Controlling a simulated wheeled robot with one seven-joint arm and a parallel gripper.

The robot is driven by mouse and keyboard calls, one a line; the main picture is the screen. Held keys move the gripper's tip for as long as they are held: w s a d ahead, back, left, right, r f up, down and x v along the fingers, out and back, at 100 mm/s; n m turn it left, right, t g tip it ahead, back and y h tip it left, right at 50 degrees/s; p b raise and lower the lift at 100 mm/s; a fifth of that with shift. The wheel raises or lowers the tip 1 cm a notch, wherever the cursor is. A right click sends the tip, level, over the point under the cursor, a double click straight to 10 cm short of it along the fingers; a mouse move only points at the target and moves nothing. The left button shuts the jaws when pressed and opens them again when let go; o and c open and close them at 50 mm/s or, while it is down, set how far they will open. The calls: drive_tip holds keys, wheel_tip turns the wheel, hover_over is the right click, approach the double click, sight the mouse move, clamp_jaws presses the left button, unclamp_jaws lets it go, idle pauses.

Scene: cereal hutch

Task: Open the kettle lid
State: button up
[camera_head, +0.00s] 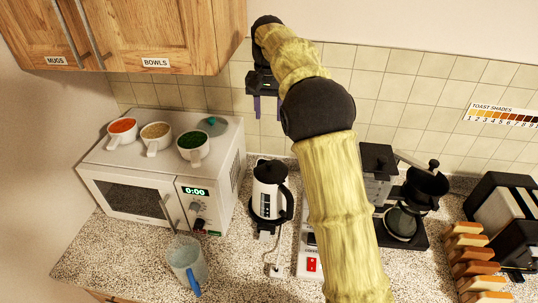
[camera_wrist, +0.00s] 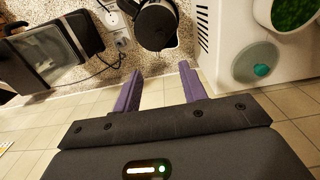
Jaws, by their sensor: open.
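The kettle (camera_head: 268,199) stands upright on the counter just right of the microwave, white with a black handle on its right side. Its black lid (camera_head: 270,171) appears to lie down on top. In the wrist view the dark top of the kettle (camera_wrist: 155,26) shows beyond the fingertips, partly cut off by the upper edge. My gripper (camera_head: 267,116) is up by the tiled wall, above and behind the kettle, apart from it. Its two purple fingers are spread and empty, as the wrist view (camera_wrist: 160,78) also shows.
The microwave (camera_head: 140,190) carries several cups and a teal-knobbed lid (camera_head: 212,125). A clear jug (camera_head: 187,262) stands in front. A coffee maker (camera_head: 402,222), toast rack (camera_head: 475,262) and toaster (camera_head: 508,215) are at right. A wooden cabinet (camera_head: 150,38) hangs upper left.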

sight(269, 163)
drive_tip(key=shift+s+a+f, duration=0.1)
wheel_tip(269, 163, down, 17)
drive_tip(key=p, duration=0.3)
drive_tip(key=shift+f, duration=0.15)
idle(0.4)
drive_tip(key=shift+c, duration=0.2)
clamp_jaws()
